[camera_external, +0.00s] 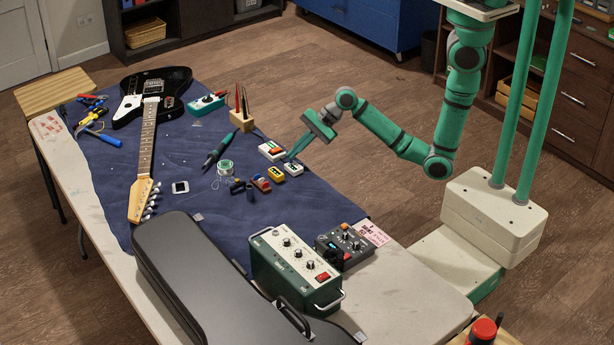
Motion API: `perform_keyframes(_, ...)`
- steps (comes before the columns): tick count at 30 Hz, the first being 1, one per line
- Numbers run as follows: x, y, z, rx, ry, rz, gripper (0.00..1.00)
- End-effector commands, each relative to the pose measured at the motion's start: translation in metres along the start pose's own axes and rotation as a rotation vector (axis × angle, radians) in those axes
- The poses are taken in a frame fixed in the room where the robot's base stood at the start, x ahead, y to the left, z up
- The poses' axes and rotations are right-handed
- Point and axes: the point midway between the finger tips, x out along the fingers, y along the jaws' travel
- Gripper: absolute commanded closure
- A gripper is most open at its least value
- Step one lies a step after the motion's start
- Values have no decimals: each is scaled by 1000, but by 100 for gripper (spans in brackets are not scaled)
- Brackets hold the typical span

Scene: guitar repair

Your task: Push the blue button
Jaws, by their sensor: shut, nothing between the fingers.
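My gripper (290,157) is shut and empty, pointing down and to the left at the right edge of the blue mat. Its tip is just above or beside a small white box with a dark green top (293,169); I cannot tell whether they touch. A white box with a red part (272,151) sits to the left of the tip, and a small yellow box (276,175) sits below left. A red-brown box (262,184) is further left. I cannot make out a blue button for certain at this size; the gripper may hide part of one.
The table (392,297) carries a guitar (147,130), a blue mat (185,155), a black case (215,275), a green amplifier box (295,270) and a dark pedal (340,245). A wooden tool block (242,121) stands behind the gripper. Open floor lies behind the table.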

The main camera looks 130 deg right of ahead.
Motion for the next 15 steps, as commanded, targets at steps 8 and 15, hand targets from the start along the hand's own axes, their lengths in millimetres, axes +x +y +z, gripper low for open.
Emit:
perform_keyframes(8, -4, -3, 3, -1, 0, 1, 100)
perform_keyframes(15, -7, -6, 6, -2, -1, -1, 100)
